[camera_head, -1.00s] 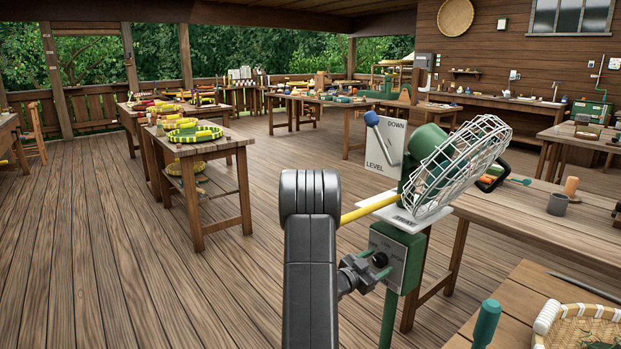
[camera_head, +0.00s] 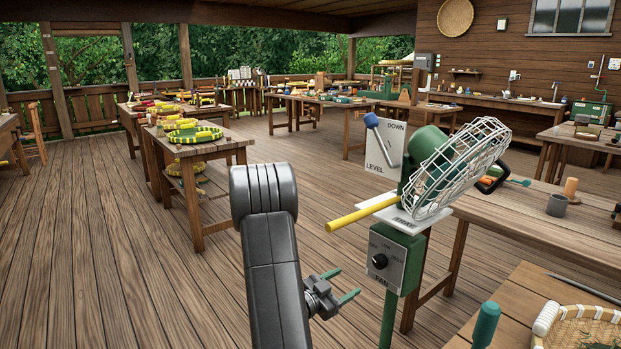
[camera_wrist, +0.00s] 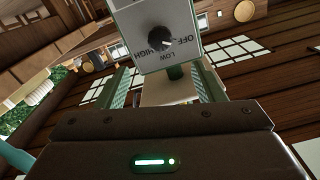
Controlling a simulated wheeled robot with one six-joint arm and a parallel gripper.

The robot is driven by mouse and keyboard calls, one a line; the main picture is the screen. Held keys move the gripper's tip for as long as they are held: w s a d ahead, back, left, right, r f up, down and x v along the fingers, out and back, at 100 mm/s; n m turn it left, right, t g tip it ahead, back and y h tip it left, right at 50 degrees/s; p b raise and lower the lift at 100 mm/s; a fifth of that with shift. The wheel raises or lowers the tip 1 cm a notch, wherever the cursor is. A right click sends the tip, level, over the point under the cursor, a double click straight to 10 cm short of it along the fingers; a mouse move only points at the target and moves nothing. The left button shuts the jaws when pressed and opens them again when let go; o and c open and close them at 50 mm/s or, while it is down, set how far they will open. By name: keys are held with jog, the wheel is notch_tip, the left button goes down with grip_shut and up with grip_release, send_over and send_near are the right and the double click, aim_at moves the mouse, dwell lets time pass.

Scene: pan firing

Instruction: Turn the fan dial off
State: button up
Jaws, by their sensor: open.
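The fan dial (camera_head: 380,261) is a small black round knob on a light grey plate (camera_head: 392,246) fixed to the green fan stand. The plate is lettered OFF, LOW and HIGH. The dial (camera_wrist: 160,39) also shows in the wrist view, where the lettering is upside down; I cannot tell which mark it points to. My gripper (camera_head: 346,284) is open and empty, to the left of and below the dial, apart from it. In the wrist view, its green fingers (camera_wrist: 164,82) stand on either side, below the dial.
Above the dial are the fan's wire cage (camera_head: 462,168), a yellow rod (camera_head: 362,213) sticking out left, and a DOWN/LEVEL plate (camera_head: 384,150) with a blue-tipped lever. A table (camera_head: 540,225) stands at right. The floor left of my arm is clear.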

aim_at(376, 262)
jog(key=x, duration=1.4)
jog(key=shift+b, duration=0.4)
jog(key=shift+s+a+m+b, duration=0.1)
jog(key=shift+a+m+b, duration=0.1)
jog(key=shift+m+b, duration=0.6)
jog(key=m+b, duration=0.1)
jog(key=m, duration=0.3)
jog(key=m+b, duration=0.2)
jog(key=m, duration=0.6)
jog(key=m+b, duration=0.1)
jog(key=m, duration=0.2)
jog(key=shift+r+b, duration=0.2)
jog(key=shift+b, duration=0.1)
jog(key=m, duration=0.5)
jog(key=shift+r+p, duration=0.1)
jog(key=shift+p, duration=0.25)
